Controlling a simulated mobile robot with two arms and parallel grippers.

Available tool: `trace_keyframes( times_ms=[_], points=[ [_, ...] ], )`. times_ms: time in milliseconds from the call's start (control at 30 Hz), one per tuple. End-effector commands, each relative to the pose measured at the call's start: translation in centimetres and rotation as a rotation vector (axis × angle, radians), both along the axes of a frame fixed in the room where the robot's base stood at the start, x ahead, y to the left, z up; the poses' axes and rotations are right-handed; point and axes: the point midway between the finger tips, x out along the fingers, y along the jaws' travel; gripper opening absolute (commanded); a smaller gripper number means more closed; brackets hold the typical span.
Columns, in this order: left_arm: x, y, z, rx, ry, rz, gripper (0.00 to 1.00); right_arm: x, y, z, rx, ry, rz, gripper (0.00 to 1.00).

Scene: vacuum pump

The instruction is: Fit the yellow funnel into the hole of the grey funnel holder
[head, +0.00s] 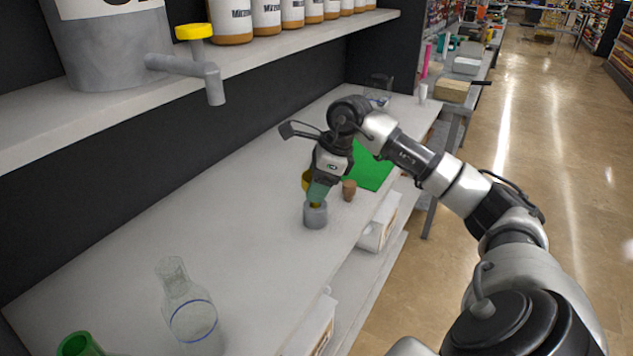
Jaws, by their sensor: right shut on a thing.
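The grey funnel holder (316,217) is a short cylinder standing upright on the white shelf counter. My right gripper (318,193) points down just above it and is shut on the yellow funnel (306,181). Only a yellow edge beside the fingers and a little yellow at the holder's top show; the fingers hide the rest. The funnel's lower end is at the holder's mouth, but I cannot tell how deep it sits in the hole. My left gripper is not in view.
A brown stopper (349,190) stands right of the holder, near a green mat (372,166). A glass flask (187,312) and a green cylinder (79,345) stand at the near left. An upper shelf (120,118) overhangs the left. The counter between is clear.

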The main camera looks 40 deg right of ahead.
Motion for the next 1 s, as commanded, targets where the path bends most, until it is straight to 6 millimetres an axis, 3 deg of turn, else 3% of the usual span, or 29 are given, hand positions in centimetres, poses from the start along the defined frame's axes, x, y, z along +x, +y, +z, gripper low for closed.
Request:
trace_keyframes(
  times_ms=[1000],
  points=[
    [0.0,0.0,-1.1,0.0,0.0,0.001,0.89,0.0,0.0,-1.4,0.0,0.0,0.0,0.36]
  ],
)
